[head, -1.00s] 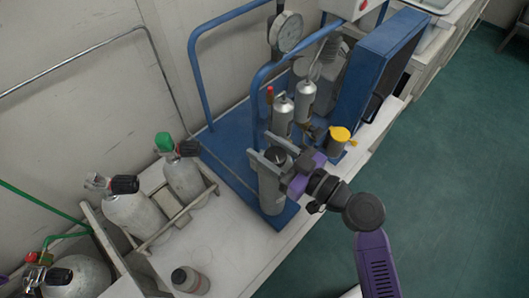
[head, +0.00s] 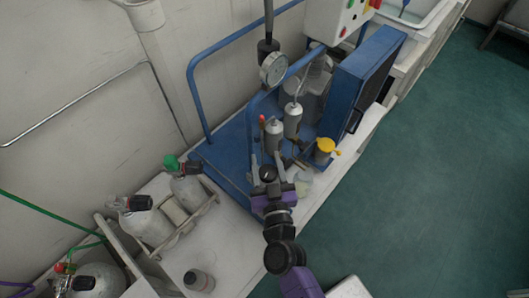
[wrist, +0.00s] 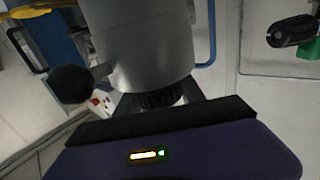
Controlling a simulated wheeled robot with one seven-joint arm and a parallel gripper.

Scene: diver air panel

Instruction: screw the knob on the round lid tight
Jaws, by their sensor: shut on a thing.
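My gripper (head: 266,160) is at the front of the blue panel stand, with its two fingers on either side of a dark knob. In the wrist view a black ribbed knob (wrist: 160,97) sits at the near end of a grey cylinder (wrist: 140,45), and my gripper (wrist: 160,105) is shut on it. A black ball on a short stem (wrist: 70,85) sticks out from the cylinder's left side. The round lid's face cannot be made out. My gripper and arm hide most of the cylinder in the head view.
Grey cylinders (head: 273,135) and a pressure gauge (head: 273,69) are behind.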

